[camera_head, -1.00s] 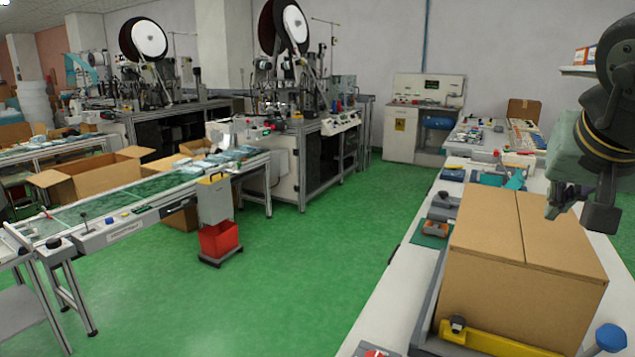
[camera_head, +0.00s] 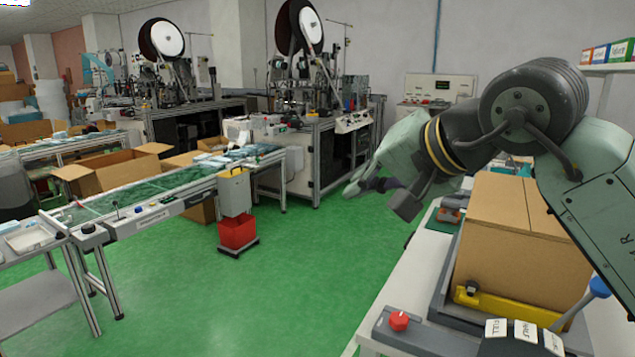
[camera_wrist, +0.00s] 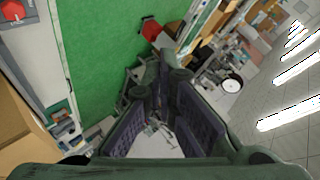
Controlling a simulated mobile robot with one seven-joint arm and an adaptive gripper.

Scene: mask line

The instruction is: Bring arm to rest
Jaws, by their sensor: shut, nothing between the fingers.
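My gripper (camera_head: 358,188) is in the head view, right of the middle, held in the air over the green floor. It points left and sits clear of the box and the table. The wrist view shows its fingers (camera_wrist: 163,80) closed together, with nothing held between them. My arm reaches in from the right side of the head view, bent in front of the closed cardboard box (camera_head: 515,232) and hiding part of it.
The white table (camera_head: 408,291) runs along the right, with a red button (camera_head: 399,321) and labelled blocks (camera_head: 525,332) at its near end. A conveyor (camera_head: 150,197) with a red bin (camera_head: 238,232) beside it stands left. Open green floor (camera_head: 300,270) lies between.

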